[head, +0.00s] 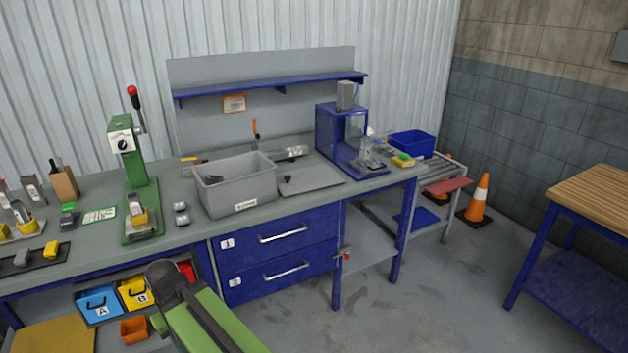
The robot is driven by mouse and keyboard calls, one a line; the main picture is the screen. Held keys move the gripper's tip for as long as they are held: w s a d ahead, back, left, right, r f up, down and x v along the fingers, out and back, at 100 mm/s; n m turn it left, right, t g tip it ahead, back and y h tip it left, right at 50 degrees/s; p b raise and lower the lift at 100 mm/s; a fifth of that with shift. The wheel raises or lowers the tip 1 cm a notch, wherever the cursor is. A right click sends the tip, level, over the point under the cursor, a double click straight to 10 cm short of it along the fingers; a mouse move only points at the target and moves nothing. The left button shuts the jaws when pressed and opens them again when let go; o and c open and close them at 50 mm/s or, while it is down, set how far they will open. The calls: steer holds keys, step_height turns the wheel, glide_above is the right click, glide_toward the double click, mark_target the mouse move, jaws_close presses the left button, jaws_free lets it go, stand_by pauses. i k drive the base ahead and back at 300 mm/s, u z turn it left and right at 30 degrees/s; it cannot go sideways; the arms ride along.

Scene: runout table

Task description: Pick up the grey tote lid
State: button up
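The grey tote lid (312,179) appears to be the flat grey panel lying on the workbench, just right of the open grey tote (238,196). A small dark knob or handle (287,179) shows at the panel's left side. The tote has a white label on its front and something dark inside. Part of my green and dark arm shows at the bottom of the head view, in front of the bench and well apart from the lid. I cannot make out my gripper's fingers.
A blue-framed machine (341,141) stands behind and right of the lid. A green press (136,180) stands left of the tote. A blue shelf (270,89) hangs behind. An orange cone (479,195) and a wood-topped table (592,194) stand right; the floor between is clear.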

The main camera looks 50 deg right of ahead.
mark_target(297, 182)
steer(key=u, duration=0.05)
steer(key=i, duration=0.95)
